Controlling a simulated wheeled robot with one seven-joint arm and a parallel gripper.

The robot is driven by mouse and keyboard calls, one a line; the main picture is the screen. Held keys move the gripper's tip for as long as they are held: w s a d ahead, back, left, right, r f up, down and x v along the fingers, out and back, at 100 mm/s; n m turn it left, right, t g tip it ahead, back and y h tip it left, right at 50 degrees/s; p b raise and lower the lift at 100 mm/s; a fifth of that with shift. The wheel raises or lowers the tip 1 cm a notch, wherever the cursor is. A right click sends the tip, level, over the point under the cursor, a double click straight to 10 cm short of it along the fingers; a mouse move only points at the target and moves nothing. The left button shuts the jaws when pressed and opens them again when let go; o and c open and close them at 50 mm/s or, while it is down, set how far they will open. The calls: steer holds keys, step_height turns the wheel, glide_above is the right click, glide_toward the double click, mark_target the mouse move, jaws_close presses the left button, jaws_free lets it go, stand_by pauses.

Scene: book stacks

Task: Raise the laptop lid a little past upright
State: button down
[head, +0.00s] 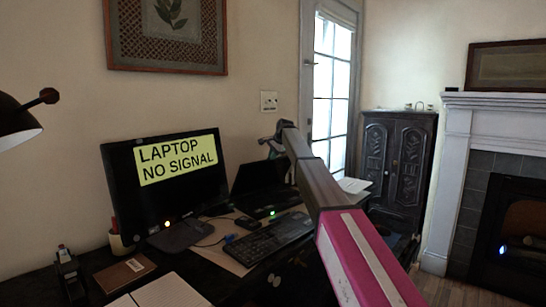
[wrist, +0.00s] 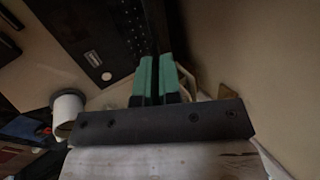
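The black laptop stands open on the desk, to the right of the monitor in the head view. Its dark lid (head: 256,178) looks close to upright; its base (head: 262,207) shows a small green light. My gripper (head: 271,146) is at the lid's top edge, partly hidden by my arm. In the wrist view, the green fingers (wrist: 156,80) are close together with the thin dark lid (wrist: 156,28) between them, seen nearly edge-on. The laptop's keyboard base (wrist: 95,32) spreads to the left of the lid.
A monitor (head: 165,190) labelled "LAPTOP NO SIGNAL" stands left of the laptop. A separate keyboard (head: 268,238) lies in front of it. The wall (wrist: 255,60) is close on the right in the wrist view. A white cylindrical object (wrist: 68,107) is at lower left there.

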steer(key=w+a+r+g+h, duration=0.1)
steer(key=w+a+r, duration=0.2)
steer(key=w+a, duration=0.6)
steer(key=shift+w+a+r, duration=0.3)
steer(key=shift+w+a, duration=0.1)
steer(key=c, duration=1.3)
jaws_free()
steer(key=shift+s, duration=0.1)
steer(key=v, duration=1)
steer(key=shift+d+r, duration=0.2)
steer(key=shift+r, duration=0.15)
